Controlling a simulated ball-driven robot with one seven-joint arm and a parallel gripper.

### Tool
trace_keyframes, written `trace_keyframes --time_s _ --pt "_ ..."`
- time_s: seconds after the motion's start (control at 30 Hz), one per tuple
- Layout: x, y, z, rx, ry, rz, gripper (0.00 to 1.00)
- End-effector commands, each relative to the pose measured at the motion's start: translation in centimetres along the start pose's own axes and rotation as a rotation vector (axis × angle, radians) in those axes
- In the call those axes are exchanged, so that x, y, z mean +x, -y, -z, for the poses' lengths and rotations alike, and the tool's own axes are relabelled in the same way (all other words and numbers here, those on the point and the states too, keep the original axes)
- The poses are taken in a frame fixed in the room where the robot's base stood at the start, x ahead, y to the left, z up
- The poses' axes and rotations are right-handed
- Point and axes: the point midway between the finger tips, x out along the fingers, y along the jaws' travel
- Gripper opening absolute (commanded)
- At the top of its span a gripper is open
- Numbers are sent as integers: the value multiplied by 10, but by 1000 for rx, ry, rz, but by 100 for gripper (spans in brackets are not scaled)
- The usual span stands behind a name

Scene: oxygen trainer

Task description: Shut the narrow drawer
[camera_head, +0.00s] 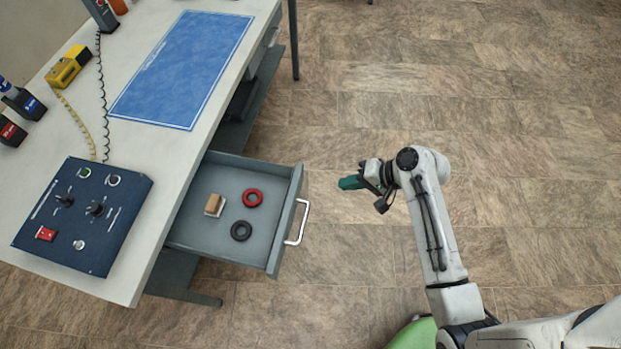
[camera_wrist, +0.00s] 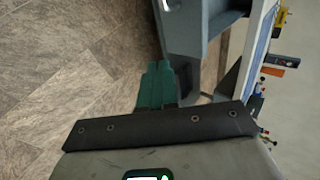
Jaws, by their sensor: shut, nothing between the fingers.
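The narrow drawer (camera_head: 283,236) stands open, pulled out to the right from under the worktable in the head view. Its silver bar handle (camera_head: 300,222) is on the right-hand front. Inside lie a red ring (camera_head: 253,197), a black ring (camera_head: 241,231) and a small tan and white block (camera_head: 214,204). My gripper (camera_head: 347,183) is to the right of the drawer, apart from its handle, over the floor. Its green fingers are shut and empty; they also show in the wrist view (camera_wrist: 158,84). The grey drawer body (camera_wrist: 192,38) appears beyond the fingers there.
The worktable (camera_head: 170,165) carries a dark blue control panel (camera_head: 84,215), a blue mat (camera_head: 182,68) and a yellow device (camera_head: 69,67) with a coiled cord. The tiled floor (camera_head: 450,100) right of the table is clear. A table leg (camera_head: 293,40) stands at the back.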

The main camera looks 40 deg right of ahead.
Motion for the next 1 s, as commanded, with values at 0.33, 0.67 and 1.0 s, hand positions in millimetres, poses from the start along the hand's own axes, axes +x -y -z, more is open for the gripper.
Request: trace_keyframes --time_s 0.33,0.67,1.0 --pt "69 1 -1 -4 5 -2 0" --pt "105 23 -1 -6 3 -3 0" --pt "110 28 -1 -5 1 -3 0"
